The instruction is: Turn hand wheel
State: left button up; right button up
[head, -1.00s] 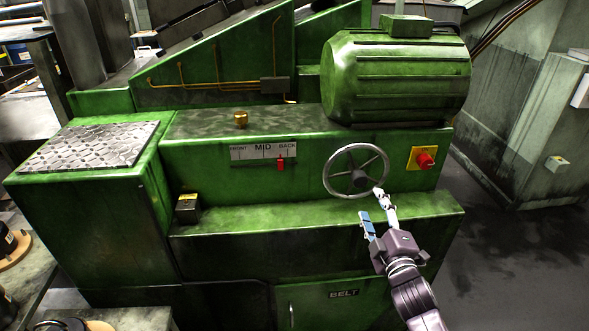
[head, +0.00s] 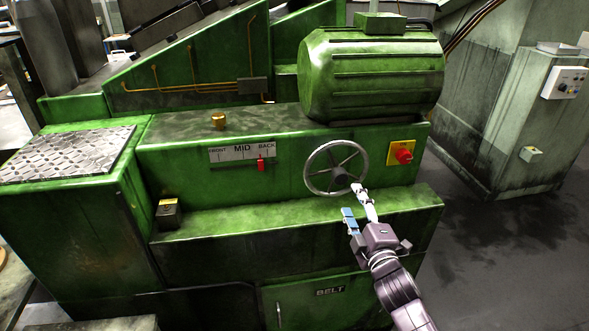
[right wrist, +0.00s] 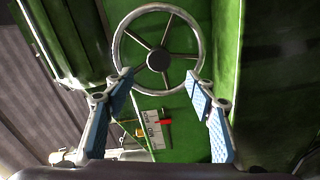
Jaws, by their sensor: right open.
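The hand wheel (head: 308,170) is a grey metal ring with several spokes and a dark hub, on the front of the green machine. In the right wrist view the wheel (right wrist: 117,43) fills the upper middle. My right gripper (head: 357,199) is just below and right of the hub in the head view, its fingers pointing at the wheel. In the right wrist view my right gripper (right wrist: 163,78) is open, its blue-padded fingers spread near the lower part of the rim. Whether they touch the rim cannot be told. My left gripper is out of view.
A FRONT-MID-BACK scale (head: 242,153) with a red pointer (head: 260,165) is left of the wheel. A red button on a yellow plate (head: 401,153) is right of it. A large green motor (head: 372,72) sits above, and a green ledge (head: 290,212) runs below.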

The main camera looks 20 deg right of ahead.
aim_at(341, 181)
jog(key=w+n+b, duration=0.1)
jog(key=n, duration=0.4)
jog(key=w+n, duration=0.2)
jog(key=n, duration=0.4)
jog(key=w+d+n+b, duration=0.1)
jog(key=n, duration=0.4)
jog(key=shift+w+n+b, duration=0.25)
jog(key=shift+n+b, duration=0.1)
jog(key=shift+n, duration=0.05)
jog(key=p+x, duration=0.1)
jog(key=x, duration=0.6)
jog(key=shift+w, duration=0.15)
grip_shut()
